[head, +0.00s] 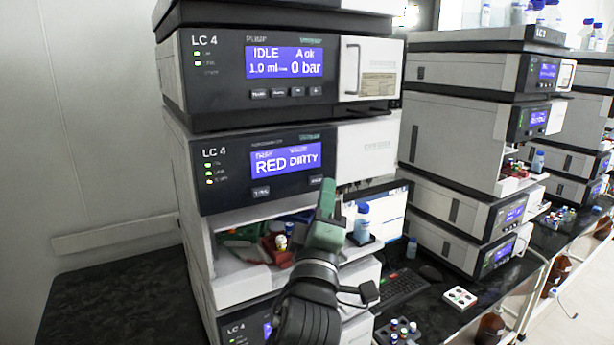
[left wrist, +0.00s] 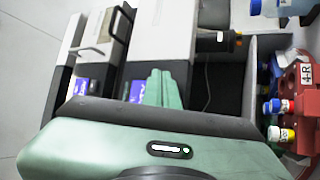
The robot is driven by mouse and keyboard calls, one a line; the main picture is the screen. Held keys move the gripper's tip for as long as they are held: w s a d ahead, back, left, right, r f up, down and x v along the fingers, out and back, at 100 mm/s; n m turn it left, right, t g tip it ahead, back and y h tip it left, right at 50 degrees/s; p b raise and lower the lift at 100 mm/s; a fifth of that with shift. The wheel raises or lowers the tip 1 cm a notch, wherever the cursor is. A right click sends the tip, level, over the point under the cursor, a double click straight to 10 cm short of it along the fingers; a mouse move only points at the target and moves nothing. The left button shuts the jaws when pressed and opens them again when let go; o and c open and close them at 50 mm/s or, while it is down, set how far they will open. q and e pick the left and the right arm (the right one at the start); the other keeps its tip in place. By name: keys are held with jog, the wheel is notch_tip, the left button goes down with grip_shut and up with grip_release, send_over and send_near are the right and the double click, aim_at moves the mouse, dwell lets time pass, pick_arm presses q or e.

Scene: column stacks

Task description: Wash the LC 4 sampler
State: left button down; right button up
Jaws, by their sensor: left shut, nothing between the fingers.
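The LC 4 sampler (head: 365,155) is the second module of the near stack in the head view. Its display (head: 288,161) reads "RED DIRTY". Two small buttons sit below it, one at left (head: 261,191) and one at right (head: 316,181). My left gripper (head: 327,188) is shut and empty, its green fingers pointing up just by the right button. I cannot tell whether they touch it. In the left wrist view the shut fingers (left wrist: 163,80) point toward a purple display. The sampler's open bay holds a red rack (head: 280,250); it shows in the wrist view with label "4-R" (left wrist: 305,75).
The LC 4 pump (head: 215,70) above reads "IDLE" and "0 bar". A green rack (head: 243,232) is in the bay. A blue-capped bottle (head: 362,222) stands right of my gripper. A keyboard (head: 402,290) and vial racks lie on the dark bench; more stacks stand right.

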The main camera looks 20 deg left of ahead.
pick_arm(q)
jog(key=shift+a+r, duration=0.1)
jog(key=shift+r, duration=0.05)
pick_arm(e)
jog(key=shift+s+d+f, duration=0.1)
jog(key=shift+s+d, duration=0.1)
jog(key=shift+s, duration=0.1)
dwell(0.4)
jog(key=shift+w+a, duration=0.1)
jog(key=shift+a, duration=0.2)
dwell(0.4)
dwell(0.6)
pick_arm(q)
jog(key=shift+w+a, duration=0.25)
jog(key=shift+a, duration=0.05)
pick_arm(e)
jog(key=shift+d, duration=0.15)
